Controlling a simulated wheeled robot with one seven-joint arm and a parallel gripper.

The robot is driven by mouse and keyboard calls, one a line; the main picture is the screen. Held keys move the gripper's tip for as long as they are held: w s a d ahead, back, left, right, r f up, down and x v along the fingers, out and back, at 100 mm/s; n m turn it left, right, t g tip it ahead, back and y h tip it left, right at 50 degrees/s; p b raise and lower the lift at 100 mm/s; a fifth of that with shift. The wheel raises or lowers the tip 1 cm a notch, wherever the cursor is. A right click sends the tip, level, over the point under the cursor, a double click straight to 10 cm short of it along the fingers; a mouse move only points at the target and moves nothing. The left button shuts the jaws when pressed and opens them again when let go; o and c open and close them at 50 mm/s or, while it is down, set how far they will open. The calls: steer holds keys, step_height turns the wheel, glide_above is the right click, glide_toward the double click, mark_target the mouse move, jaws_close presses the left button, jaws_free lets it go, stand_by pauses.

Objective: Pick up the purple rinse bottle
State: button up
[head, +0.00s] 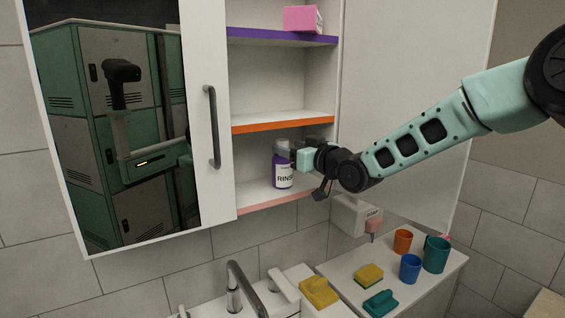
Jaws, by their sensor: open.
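The purple rinse bottle (283,175) stands upright on the bottom shelf of the open wall cabinet. It has a white label with dark letters beginning "RINS". My gripper (284,150) reaches in from the right, at the height of the bottle's top. The fingers hide the bottle's cap and upper part. The gripper is open; I cannot tell whether its fingers touch the bottle.
The cabinet has a pink-edged bottom shelf (262,199), an orange-edged middle shelf (280,124) and a purple-edged upper shelf (275,37) holding a pink box (302,19). A mirrored door (218,200) is at left. Below are a faucet (236,285) and a counter (345,268) with cups and sponges.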

mark_target(278, 142)
steer(key=w+a+p, duration=0.1)
steer(key=p, duration=0.1)
steer(key=w+a+p, duration=0.1)
steer(key=a+p, duration=0.1)
steer(key=shift+w+a+r, duration=0.25)
steer(key=shift+w+r, duration=0.1)
steer(key=shift+r, duration=0.05)
steer(key=shift+w+a+f, duration=0.15)
steer(key=shift+w+a, duration=0.1)
steer(key=shift+w, duration=0.1)
jaws_close()
